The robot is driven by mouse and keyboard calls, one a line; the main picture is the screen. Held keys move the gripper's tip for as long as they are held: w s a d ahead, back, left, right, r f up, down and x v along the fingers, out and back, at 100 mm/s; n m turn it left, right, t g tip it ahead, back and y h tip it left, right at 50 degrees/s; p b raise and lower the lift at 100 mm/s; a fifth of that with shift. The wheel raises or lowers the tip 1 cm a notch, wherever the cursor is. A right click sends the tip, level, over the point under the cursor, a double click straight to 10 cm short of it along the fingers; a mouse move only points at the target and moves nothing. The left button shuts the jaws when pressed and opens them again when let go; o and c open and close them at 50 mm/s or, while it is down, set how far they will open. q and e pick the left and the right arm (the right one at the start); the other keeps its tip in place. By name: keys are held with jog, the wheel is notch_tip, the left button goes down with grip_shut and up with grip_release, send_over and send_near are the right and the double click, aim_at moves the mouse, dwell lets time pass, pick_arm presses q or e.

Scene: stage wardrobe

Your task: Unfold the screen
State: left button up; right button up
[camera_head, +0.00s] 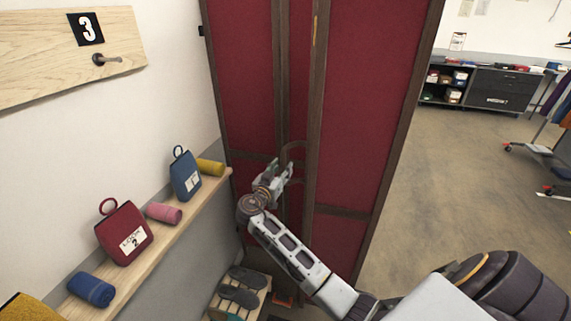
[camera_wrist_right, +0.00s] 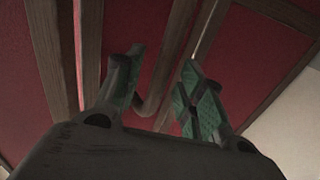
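The folding screen (camera_head: 370,90) has dark red panels in brown wooden frames. It stands upright with its panels partly folded, and narrow panels show between two wide ones. A curved brown handle (camera_head: 293,147) sits on the frame at mid-height. My right gripper (camera_head: 284,172) is at the screen just below and beside this handle. In the right wrist view its two green-padded fingers (camera_wrist_right: 164,75) are apart, and the curved handle (camera_wrist_right: 149,106) shows in the gap between them. I cannot tell whether the fingers touch it. My left gripper is not in view.
A wooden wall shelf (camera_head: 184,227) on the left holds bags and rolled cloths. A slatted bench (camera_head: 246,307) with dark shoes stands below, near my right arm. Open floor (camera_head: 455,175) lies right of the screen, with a dark cabinet (camera_head: 497,87) and a rack behind.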

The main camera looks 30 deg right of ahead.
jog(key=shift+x, duration=1.2)
grip_shut()
